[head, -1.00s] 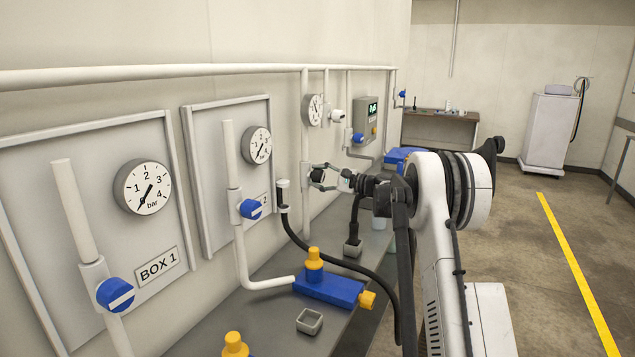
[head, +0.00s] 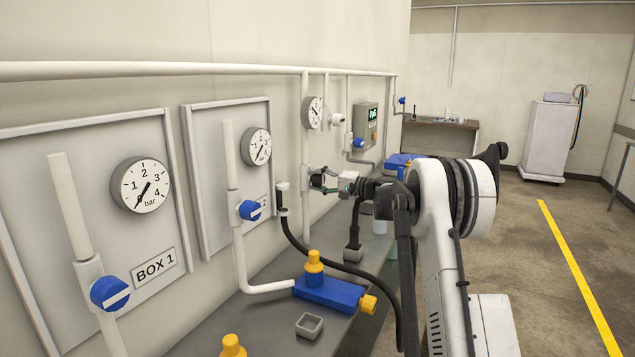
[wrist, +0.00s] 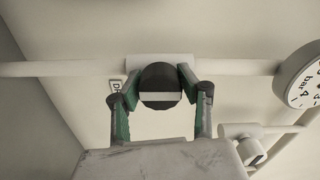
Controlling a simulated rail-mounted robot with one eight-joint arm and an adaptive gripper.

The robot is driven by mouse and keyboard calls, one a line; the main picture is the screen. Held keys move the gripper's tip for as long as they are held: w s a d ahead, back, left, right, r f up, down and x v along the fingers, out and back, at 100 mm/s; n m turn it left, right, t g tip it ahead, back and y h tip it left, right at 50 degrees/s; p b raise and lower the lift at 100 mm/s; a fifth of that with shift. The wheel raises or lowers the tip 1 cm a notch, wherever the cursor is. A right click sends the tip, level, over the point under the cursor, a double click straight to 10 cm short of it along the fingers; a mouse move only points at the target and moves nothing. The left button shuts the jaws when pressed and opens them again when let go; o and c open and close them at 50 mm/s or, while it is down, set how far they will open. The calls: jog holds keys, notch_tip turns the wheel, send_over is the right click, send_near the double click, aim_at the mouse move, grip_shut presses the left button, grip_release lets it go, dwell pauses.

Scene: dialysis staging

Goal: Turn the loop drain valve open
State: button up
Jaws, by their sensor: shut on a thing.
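The loop drain valve is a dark round knob (wrist: 160,85) with a white bar across it, seated on a pale block on the loop pipe (wrist: 60,69). In the wrist view the bar lies along the pipe's direction. My gripper (wrist: 162,88) has one green-padded finger on each side of the knob and is shut on it. In the head view my gripper (head: 318,179) reaches left to the wall pipe (head: 305,130), and its fingers hide most of the knob. A small label (wrist: 116,86) beside the knob is partly covered.
A gauge (wrist: 300,80) and a white fitting (wrist: 240,145) sit right of the knob in the wrist view. In the head view, a black hose (head: 335,260) and a blue block (head: 328,291) with yellow caps lie below on the counter. Blue valves (head: 110,293) stand nearer.

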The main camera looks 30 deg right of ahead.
dwell(0.4)
jog(key=o, duration=1.2)
jog(key=shift+s+d, duration=0.1)
jog(key=v, duration=1.2)
